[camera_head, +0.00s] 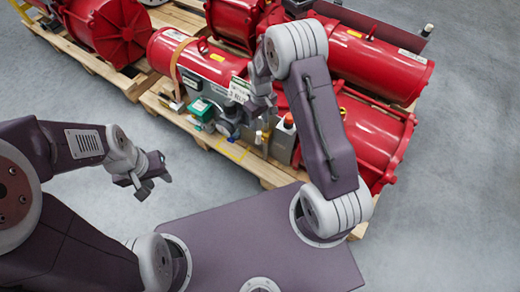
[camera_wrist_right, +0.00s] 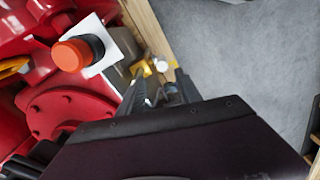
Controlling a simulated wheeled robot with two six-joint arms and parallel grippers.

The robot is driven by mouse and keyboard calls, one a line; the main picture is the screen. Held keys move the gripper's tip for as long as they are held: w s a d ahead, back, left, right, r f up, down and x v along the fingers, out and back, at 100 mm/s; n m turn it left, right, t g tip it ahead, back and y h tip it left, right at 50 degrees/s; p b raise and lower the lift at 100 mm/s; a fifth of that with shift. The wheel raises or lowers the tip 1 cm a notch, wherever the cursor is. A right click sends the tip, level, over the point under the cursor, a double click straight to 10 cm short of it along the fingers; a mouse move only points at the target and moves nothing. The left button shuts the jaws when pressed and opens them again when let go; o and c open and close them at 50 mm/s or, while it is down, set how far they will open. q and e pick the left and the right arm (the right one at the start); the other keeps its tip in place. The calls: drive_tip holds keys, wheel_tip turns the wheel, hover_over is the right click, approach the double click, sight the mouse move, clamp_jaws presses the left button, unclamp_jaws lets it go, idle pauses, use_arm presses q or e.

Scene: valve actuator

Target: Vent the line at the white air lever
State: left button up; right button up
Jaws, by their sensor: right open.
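A small white rounded end, which looks like the white air lever (camera_wrist_right: 161,66), shows in the right wrist view beside a yellow fitting (camera_wrist_right: 142,68). In the head view a small pale part (camera_head: 258,137), likely the same lever, sits low on the front of the valve assembly. My right gripper (camera_wrist_right: 160,84) is open and empty, and the white end appears just beyond and between its fingertips. Contact cannot be told. In the head view my right gripper (camera_head: 259,105) is partly hidden against the equipment. My left gripper (camera_head: 152,188) is open and empty, away from the equipment.
An orange-red button (camera_wrist_right: 78,52) on a white plate stands left of my right fingers. Red actuator cylinders (camera_head: 375,65) lie on wooden pallets (camera_head: 200,138). A green box (camera_head: 201,109) and a white tag (camera_head: 239,89) are close by. The grey floor (camera_head: 460,170) at right is clear.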

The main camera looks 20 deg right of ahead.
sight(259, 137)
drive_tip(key=shift+a+f, duration=0.2)
drive_tip(key=shift+f, duration=0.85)
drive_tip(key=shift+a+r, duration=0.1)
drive_tip(key=shift+a, duration=0.05)
wheel_tip(259, 137, down, 9)
drive_tip(key=b, duration=0.3)
drive_tip(key=shift+s+r, duration=0.1)
use_arm(q)
drive_tip(key=f, duration=0.4)
drive_tip(key=shift+w+a+f, duration=0.25)
drive_tip(key=shift+a+f, duration=0.1)
drive_tip(key=shift+f, duration=0.05)
use_arm(e)
clamp_jaws()
